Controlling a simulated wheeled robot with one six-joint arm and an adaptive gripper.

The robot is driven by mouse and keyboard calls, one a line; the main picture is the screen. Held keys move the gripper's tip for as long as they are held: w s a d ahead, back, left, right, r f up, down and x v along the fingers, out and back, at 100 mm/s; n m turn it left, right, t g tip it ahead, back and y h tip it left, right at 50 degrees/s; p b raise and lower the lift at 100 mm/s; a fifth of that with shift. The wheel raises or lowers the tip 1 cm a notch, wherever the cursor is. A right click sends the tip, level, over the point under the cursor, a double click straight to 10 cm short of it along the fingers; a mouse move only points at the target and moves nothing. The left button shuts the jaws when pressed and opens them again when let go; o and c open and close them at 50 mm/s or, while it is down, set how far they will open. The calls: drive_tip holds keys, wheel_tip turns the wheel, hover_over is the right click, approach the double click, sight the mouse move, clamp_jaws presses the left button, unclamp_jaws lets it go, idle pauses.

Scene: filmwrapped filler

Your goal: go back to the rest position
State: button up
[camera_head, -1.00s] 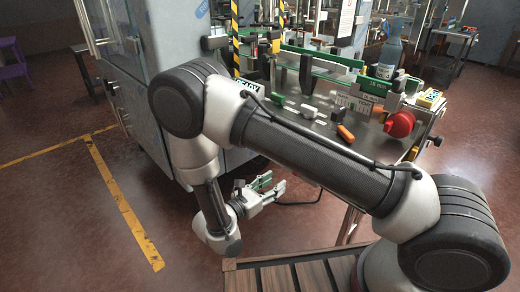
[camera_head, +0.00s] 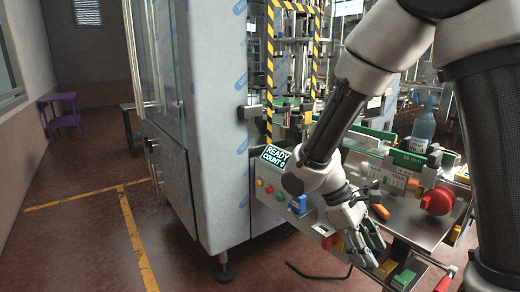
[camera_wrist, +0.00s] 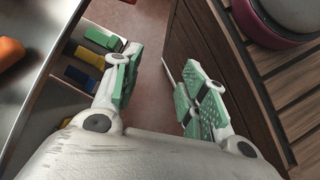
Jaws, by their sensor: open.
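My gripper (camera_head: 368,245) is in front of the machine's table in the head view, pointing down and to the right. In the wrist view my gripper (camera_wrist: 158,95) shows its two green-padded fingers spread apart, with nothing between them but the reddish floor. My arm comes down from the upper right of the head view and hides part of the table and the machine behind it.
A machine cabinet (camera_head: 210,130) stands left of my arm. Coloured blocks (camera_head: 404,278) lie below.

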drive_tip(key=s+d+r+m+t+y, duration=0.3)
drive_tip(key=d+r+m+t, duration=0.1)
drive_tip(key=r, duration=0.4)
drive_tip(key=s+d+r+m+t+y, duration=0.3)
drive_tip(key=s+d+r+m, duration=0.1)
drive_tip(key=d+r, duration=0.3)
wheel_tip(320, 180, up, 2)
drive_tip(key=shift+d+r+m+t, duration=0.25)
drive_tip(key=shift+m+t, duration=0.15)
drive_tip(key=shift+m, duration=0.4)
